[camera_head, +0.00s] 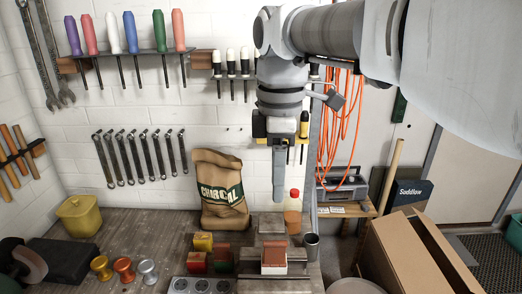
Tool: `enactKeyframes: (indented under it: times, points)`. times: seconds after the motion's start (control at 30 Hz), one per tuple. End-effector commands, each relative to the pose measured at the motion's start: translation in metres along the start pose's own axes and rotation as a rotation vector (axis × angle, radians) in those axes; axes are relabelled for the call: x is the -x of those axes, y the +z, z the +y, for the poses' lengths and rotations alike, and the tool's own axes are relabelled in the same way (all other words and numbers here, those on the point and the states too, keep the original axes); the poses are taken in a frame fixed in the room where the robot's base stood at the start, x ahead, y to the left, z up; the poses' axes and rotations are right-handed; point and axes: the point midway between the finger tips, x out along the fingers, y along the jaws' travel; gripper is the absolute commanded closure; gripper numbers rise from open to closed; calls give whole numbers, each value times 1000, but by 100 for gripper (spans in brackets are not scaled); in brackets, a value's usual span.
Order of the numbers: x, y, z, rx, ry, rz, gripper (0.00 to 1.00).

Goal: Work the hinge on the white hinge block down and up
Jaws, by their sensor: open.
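The white hinge block (273,270) stands near the front right of the wooden workbench. A reddish-brown hinge piece (274,251) shows on its upper part; the hinge's exact angle is too small to tell. My gripper (279,200) points straight down, above and behind the block in the picture. It is open and empty, with its fingers seen nearly edge-on, and is apart from the block.
Coloured blocks (197,262) stand left of the hinge block, and a metal cup (312,246) stands to its right. A charcoal bag (220,188) and an orange-and-red bottle (293,208) are behind. A cardboard box (405,255) is at right.

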Motion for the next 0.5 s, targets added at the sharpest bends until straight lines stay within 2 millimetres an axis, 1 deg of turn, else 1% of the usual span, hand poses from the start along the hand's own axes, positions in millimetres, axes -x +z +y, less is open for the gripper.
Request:
enactKeyframes:
  times: [0.17, 0.5]
  points:
    - [-33, 1, -1, -3, -4, -1, 59]
    - [-108, 1, -2, -5, -4, -2, 59]
